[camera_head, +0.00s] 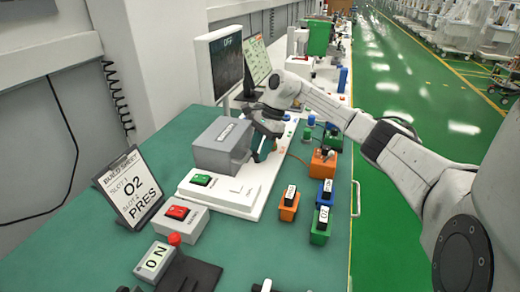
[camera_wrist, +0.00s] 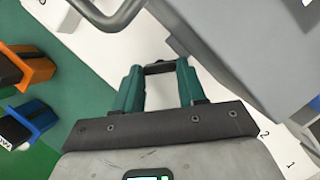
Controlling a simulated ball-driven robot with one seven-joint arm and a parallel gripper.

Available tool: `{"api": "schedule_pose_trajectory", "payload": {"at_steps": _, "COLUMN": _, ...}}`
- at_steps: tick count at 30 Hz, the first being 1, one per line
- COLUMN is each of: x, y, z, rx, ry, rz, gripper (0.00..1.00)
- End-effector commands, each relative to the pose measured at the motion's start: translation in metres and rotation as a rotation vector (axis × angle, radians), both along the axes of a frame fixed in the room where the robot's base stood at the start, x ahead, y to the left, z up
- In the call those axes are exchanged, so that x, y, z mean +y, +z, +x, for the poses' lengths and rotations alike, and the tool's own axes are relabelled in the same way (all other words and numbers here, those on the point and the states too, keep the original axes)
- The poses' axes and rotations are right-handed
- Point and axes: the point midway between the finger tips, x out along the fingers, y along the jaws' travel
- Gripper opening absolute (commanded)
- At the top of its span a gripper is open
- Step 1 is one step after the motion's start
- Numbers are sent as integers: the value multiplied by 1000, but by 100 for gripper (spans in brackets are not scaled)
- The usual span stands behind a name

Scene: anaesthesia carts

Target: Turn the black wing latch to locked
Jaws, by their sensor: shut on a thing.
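My gripper (camera_head: 262,148) is low at the right side of a grey box (camera_head: 220,150) that stands on a white base board (camera_head: 228,197). In the wrist view, the two teal fingers of my gripper (camera_wrist: 160,78) are shut on a small black part, the black wing latch (camera_wrist: 159,67), which shows between their tips. Most of the latch is hidden by the fingers, and its turn angle cannot be told. The grey box fills the upper right of the wrist view (camera_wrist: 245,45). In the head view the latch is hidden behind my gripper.
Orange (camera_head: 289,207), blue (camera_head: 325,192) and green (camera_head: 320,228) modules stand right of the board, with another orange block (camera_head: 323,162) behind them. A red button box (camera_head: 180,217), a build sheet (camera_head: 130,187) and a monitor (camera_head: 222,62) are nearby. A grey handle (camera_wrist: 105,18) arches close to my fingers.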

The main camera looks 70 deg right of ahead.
Motion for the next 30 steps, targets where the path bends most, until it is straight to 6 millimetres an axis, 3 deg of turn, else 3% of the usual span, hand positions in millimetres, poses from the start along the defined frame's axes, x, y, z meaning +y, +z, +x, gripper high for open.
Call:
{"api": "schedule_pose_trajectory", "payload": {"at_steps": 1, "x": 0, "y": 1, "z": 1, "rx": -2, "ry": 0, "rz": -1, "gripper": 10}}
{"api": "schedule_pose_trajectory", "payload": {"at_steps": 2, "x": 0, "y": 1, "z": 1, "rx": -2, "ry": 0, "rz": -1, "gripper": 43}}
{"api": "schedule_pose_trajectory", "payload": {"at_steps": 9, "x": 0, "y": 0, "z": 1, "rx": -2, "ry": -1, "rz": -1, "gripper": 66}}
{"api": "schedule_pose_trajectory", "payload": {"at_steps": 23, "x": -1, "y": 1, "z": 1, "rx": -3, "ry": -9, "rz": -3, "gripper": 66}}
{"api": "schedule_pose_trajectory", "payload": {"at_steps": 30, "x": 1, "y": 5, "z": -1, "rx": -5, "ry": -120, "rz": 2, "gripper": 66}}
